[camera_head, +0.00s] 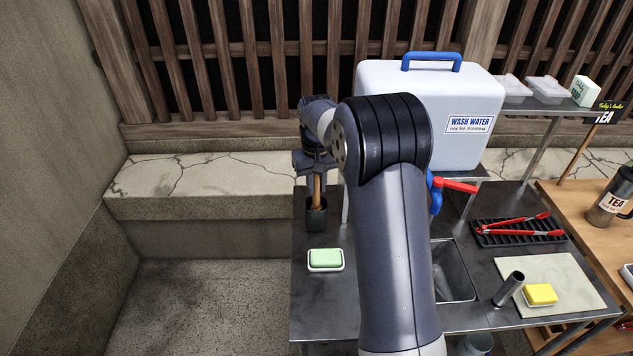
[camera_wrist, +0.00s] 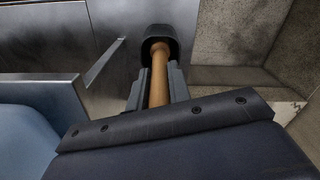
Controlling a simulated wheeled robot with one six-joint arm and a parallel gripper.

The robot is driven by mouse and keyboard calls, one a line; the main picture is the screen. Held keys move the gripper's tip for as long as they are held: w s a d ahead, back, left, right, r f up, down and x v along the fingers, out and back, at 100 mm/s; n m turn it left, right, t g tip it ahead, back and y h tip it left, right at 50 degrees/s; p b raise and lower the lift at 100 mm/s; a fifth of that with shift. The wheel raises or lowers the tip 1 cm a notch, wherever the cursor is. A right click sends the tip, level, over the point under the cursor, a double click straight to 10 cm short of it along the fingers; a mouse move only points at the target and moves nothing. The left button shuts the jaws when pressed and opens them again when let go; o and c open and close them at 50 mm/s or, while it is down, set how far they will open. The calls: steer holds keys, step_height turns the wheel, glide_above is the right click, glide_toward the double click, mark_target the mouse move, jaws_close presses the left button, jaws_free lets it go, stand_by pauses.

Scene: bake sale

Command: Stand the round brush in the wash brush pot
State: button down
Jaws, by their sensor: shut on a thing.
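My gripper (camera_head: 315,172) is shut on the wooden handle of the round brush (camera_head: 317,190) above the back left corner of the metal table. The brush points downward and looks close to upright. Its lower end meets the mouth of a dark pot (camera_head: 316,219), which stands on the table and looks like the wash brush pot. In the wrist view the handle (camera_wrist: 158,80) runs between my fingers to the dark pot (camera_wrist: 157,32), with its far end within the pot's rim. How deep it reaches, and whether it touches the bottom, I cannot tell.
A green bar in a white dish (camera_head: 326,260) sits in front of the pot. The white wash water tank (camera_head: 472,100) with its red tap (camera_head: 458,187) stands to the right. A sink (camera_head: 452,270), a black rack with red tongs (camera_head: 520,234) and a yellow sponge (camera_head: 541,294) lie further right.

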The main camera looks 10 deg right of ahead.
steer(key=shift+f, duration=0.5)
steer(key=shift+f+b, duration=0.45)
steer(key=shift+f, duration=0.1)
steer(key=c, duration=1.2)
jaws_free()
steer(key=shift+c, duration=0.2)
step_height(320, 180, up, 12)
steer(key=p, duration=0.9)
steer(key=shift+p, duration=0.3)
steer(key=shift+r+p, duration=0.35)
steer(key=shift+r, duration=0.7)
steer(key=shift+f, duration=0.2)
